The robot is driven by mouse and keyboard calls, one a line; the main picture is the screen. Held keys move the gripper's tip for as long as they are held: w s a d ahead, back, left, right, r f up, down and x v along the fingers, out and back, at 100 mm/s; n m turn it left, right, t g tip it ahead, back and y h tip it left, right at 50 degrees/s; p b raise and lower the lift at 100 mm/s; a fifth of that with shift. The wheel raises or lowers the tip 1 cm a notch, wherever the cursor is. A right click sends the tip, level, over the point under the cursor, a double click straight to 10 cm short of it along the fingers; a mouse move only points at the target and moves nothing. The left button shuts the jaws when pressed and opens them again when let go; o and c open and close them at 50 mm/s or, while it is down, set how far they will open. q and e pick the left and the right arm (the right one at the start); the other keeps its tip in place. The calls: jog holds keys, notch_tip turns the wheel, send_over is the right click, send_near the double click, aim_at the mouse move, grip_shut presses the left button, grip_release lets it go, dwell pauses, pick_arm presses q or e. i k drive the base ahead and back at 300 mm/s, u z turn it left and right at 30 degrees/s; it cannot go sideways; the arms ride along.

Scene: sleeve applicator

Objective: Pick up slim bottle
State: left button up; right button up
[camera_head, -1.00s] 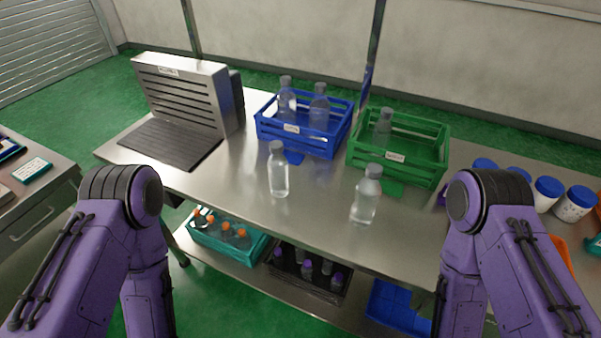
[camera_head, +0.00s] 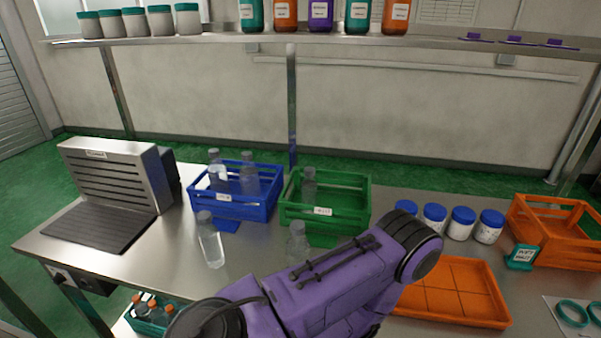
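A tall, slim clear bottle (camera_head: 211,244) with a grey cap stands on the steel table in front of the blue crate. A second clear bottle (camera_head: 298,241), which looks broader, stands to its right in front of the green crate. Its lower part is close to or behind my purple arm. The blue crate (camera_head: 234,207) holds two clear bottles, and the green crate (camera_head: 325,224) holds one. A purple arm of mine (camera_head: 320,285) crosses the bottom middle. Neither gripper shows.
A slatted metal machine (camera_head: 118,175) stands on the left of the table. Blue-lidded jars (camera_head: 461,222), an orange tray (camera_head: 452,292) and an orange crate (camera_head: 556,228) fill the right. A shelf (camera_head: 330,39) with bottles and jars runs above.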

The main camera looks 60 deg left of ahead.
aim_at(209, 239)
jog(key=z, duration=0.6)
jog(key=k, duration=1.25)
jog(key=u, duration=0.55)
